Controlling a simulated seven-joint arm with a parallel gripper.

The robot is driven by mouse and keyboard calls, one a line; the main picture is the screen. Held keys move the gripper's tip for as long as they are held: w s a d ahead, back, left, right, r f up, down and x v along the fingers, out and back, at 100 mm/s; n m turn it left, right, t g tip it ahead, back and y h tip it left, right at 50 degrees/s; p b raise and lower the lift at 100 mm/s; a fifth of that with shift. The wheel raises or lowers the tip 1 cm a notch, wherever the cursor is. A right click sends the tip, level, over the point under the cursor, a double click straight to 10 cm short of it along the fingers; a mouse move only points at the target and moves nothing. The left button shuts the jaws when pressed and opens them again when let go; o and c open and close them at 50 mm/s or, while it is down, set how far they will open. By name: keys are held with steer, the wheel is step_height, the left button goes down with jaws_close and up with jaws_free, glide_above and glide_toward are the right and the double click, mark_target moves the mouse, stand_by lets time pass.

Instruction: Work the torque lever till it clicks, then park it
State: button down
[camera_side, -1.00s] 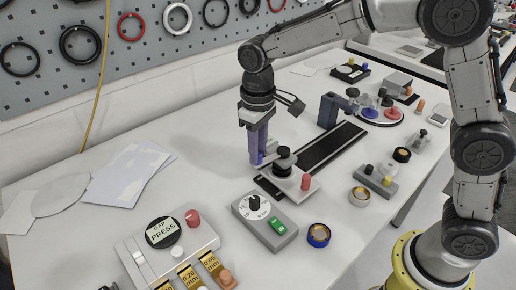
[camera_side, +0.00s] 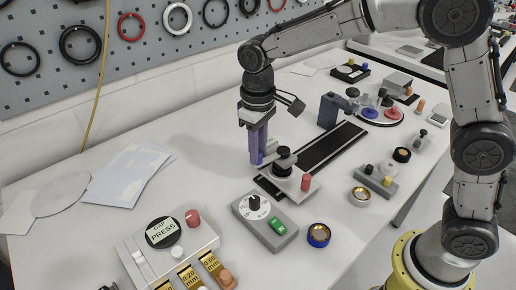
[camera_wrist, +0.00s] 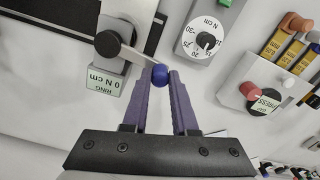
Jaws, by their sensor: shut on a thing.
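The torque lever is a short grey arm (camera_wrist: 133,54) running from a black round hub (camera_wrist: 108,43) to a blue ball knob (camera_wrist: 160,74). The hub also shows in the side view (camera_side: 284,158), on a light block at the near end of a black rail. My gripper (camera_wrist: 158,84) has its purple fingers closed on either side of the blue knob. In the side view my gripper (camera_side: 261,158) points down at the left of the hub and hides most of the lever. A label by the hub (camera_wrist: 104,83) reads "RING 0 N cm".
A grey box with an N cm dial (camera_side: 254,206) and green button (camera_side: 278,225) stands in front of the lever. A gap-press unit (camera_side: 163,232) is at front left, a blue-rimmed ring (camera_side: 318,235) at right.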

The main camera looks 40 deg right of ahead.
stand_by(0.7)
steer(key=shift+s+d+r+n, duration=0.1)
steer(key=shift+s+d+n, duration=1.15)
steer(key=shift+n, duration=1.8)
steer(key=shift+s+d+f+n, duration=0.1)
steer(key=shift+s+d+n, duration=1.1)
steer(key=shift+n, duration=1.8)
steer(key=shift+s+d+r+n, duration=0.1)
steer(key=shift+s+d+n, duration=0.7)
steer(key=shift+s+n, duration=1.6)
steer(key=shift+w+n, duration=0.7)
steer(key=shift+n, duration=0.05)
steer(key=c, duration=0.7)
jaws_free()
steer(key=shift+d, duration=0.1)
